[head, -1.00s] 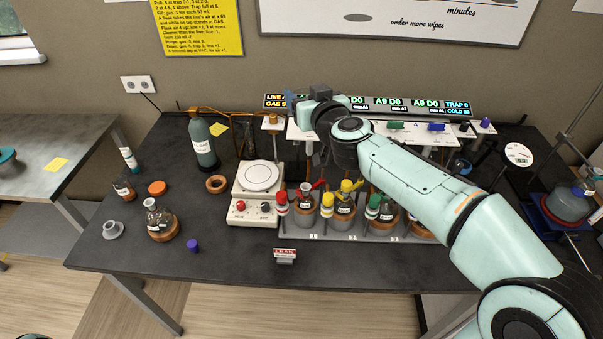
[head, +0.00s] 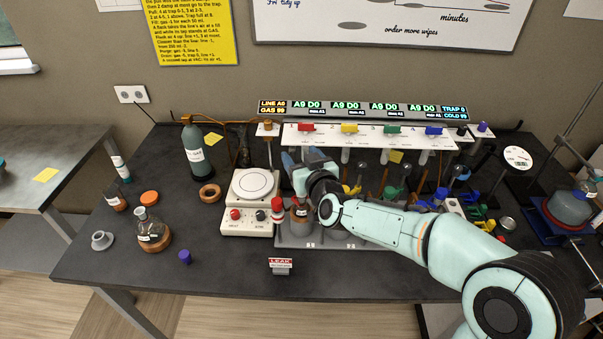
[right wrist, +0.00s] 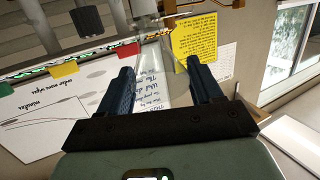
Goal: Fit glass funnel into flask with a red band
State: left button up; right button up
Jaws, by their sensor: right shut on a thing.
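My right gripper (head: 302,158) is above the left end of the flask rack. In the right wrist view its two dark fingers (right wrist: 164,88) close on a clear glass piece, seemingly the glass funnel (right wrist: 152,50), wide between the fingers and narrower away from them. In the head view the funnel is hard to make out. A labelled flask (head: 300,214) stands in a round holder at the rack's left place, under my gripper. A red-topped fitting (head: 277,206) is beside it; I cannot make out a red band on the flask itself. My left gripper is not in view.
A hotplate (head: 251,190) stands left of the rack. A panel with coloured taps (head: 349,128) rises behind it. A red-lettered leak sign (head: 281,264) stands in front. Another flask (head: 149,230) sits in a cork ring at left.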

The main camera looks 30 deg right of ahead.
jog(key=f, duration=0.4)
jog(key=shift+s+b, duration=0.2)
jog(key=shift+b, duration=0.2)
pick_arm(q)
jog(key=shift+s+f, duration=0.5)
pick_arm(e)
jog(key=shift+r, duration=0.1)
jog(key=shift+w, duration=0.1)
jog(key=o, duration=0.7)
jog(key=shift+o, duration=0.2)
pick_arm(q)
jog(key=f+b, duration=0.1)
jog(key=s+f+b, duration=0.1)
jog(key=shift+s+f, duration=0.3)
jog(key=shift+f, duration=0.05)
pick_arm(e)
jog(key=v, duration=1.2)
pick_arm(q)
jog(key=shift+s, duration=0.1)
